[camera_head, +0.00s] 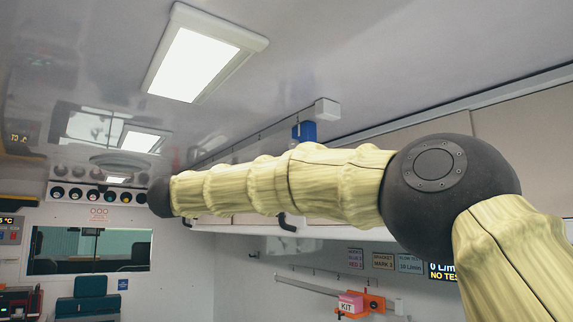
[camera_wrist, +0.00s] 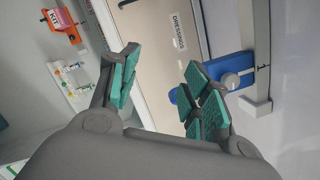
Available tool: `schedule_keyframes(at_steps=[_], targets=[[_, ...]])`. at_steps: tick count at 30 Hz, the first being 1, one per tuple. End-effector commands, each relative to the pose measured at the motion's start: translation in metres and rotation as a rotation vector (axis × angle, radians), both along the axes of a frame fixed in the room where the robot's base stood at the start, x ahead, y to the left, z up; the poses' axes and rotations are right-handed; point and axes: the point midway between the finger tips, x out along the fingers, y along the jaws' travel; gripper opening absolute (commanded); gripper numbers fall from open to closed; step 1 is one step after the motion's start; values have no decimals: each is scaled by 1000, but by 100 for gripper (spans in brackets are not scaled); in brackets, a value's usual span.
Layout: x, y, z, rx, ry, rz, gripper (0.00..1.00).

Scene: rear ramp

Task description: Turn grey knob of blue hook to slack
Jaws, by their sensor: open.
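The blue hook (camera_wrist: 238,64) hangs on the grey rail (camera_wrist: 262,40) in the wrist view, right of my gripper. Its round grey knob (camera_wrist: 229,81) faces the camera, close beside the right finger in the picture. The finger covers part of the blue body; how far apart in depth they are, I cannot tell. My gripper (camera_wrist: 163,88) is open and empty, its teal-padded fingers wide apart in front of a cabinet door. In the head view the blue hook (camera_head: 304,131) is high on the ceiling rail, above my arm; my gripper is out of sight there.
A light end block (camera_head: 326,110) closes the rail near the hook. Upper cabinets with a "DRESSINGS" label (camera_wrist: 181,31) line the wall beside it. Below are an orange bracket with a red KIT box (camera_head: 350,303) and a wall rail. A ceiling lamp (camera_head: 195,62) is overhead.

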Motion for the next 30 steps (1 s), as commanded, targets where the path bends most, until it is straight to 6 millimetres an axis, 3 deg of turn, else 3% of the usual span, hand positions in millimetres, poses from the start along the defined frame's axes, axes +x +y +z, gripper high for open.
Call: schedule_keyframes(at_steps=[1,3,6,9,14,30], targets=[[-21,0,35,72,-35,-13,47],[-45,-1,68,160,-68,-29,47],[-72,-2,99,252,-95,-44,47],[-87,-3,115,303,-110,-50,47],[-86,-10,122,324,-114,-54,47],[-31,-70,122,320,-114,-54,47]])
